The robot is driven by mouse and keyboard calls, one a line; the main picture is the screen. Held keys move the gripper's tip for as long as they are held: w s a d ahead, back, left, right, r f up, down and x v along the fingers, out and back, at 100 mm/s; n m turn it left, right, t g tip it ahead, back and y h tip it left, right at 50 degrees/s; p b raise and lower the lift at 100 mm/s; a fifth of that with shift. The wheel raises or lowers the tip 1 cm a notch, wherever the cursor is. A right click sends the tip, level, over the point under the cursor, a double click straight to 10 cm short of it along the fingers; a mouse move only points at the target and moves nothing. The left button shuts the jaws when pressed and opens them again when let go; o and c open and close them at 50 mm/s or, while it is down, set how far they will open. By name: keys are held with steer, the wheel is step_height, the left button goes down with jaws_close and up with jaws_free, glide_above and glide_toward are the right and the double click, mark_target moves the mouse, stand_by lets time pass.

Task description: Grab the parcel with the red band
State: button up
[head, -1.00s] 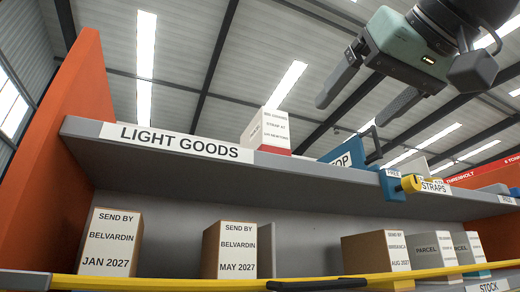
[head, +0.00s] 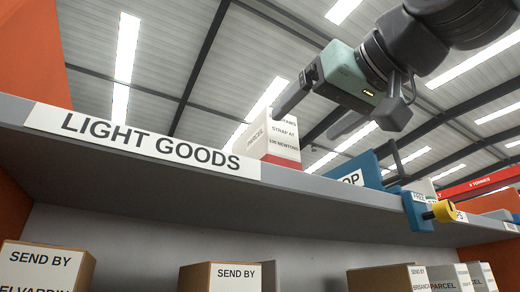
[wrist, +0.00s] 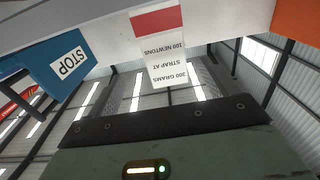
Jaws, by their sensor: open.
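The white parcel with the red band (head: 268,142) stands upright on the upper shelf, with the red band around its base. Its printed faces read PARCEL and STRAP AT 100 NEWTONS. It also shows upside down at the top of the wrist view (wrist: 163,52). My gripper (head: 306,122) is open and empty, up and to the right of the parcel in the head view. Its left finger overlaps the parcel's top corner in the picture; I cannot tell whether they touch.
A blue STOP board (head: 358,172) stands right of the parcel on the shelf (head: 300,186), also in the wrist view (wrist: 62,65). A blue block with a yellow knob (head: 441,211) sits at the shelf edge. Cardboard boxes (head: 205,278) stand on the lower shelf.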

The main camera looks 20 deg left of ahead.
mark_target(288, 140)
steer(key=p+x, duration=0.3)
steer(key=x, duration=0.3)
steer(key=shift+w+a+r+p, duration=0.1)
steer(key=shift+w+r+p, duration=0.1)
steer(key=shift+p, duration=0.15)
steer(key=shift+w+a+f+p, duration=0.15)
steer(key=shift+w+a+p, duration=0.2)
steer(key=shift+a, duration=0.1)
steer(key=shift+w+a+p, duration=0.4)
steer(key=shift+a+p, duration=0.2)
steer(key=shift+p, duration=0.25)
steer(key=shift+a+f, duration=0.15)
steer(key=shift+a, duration=0.15)
steer(key=shift+x, duration=0.9)
steer(key=shift+w+a, duration=0.4)
steer(key=shift+a, duration=0.15)
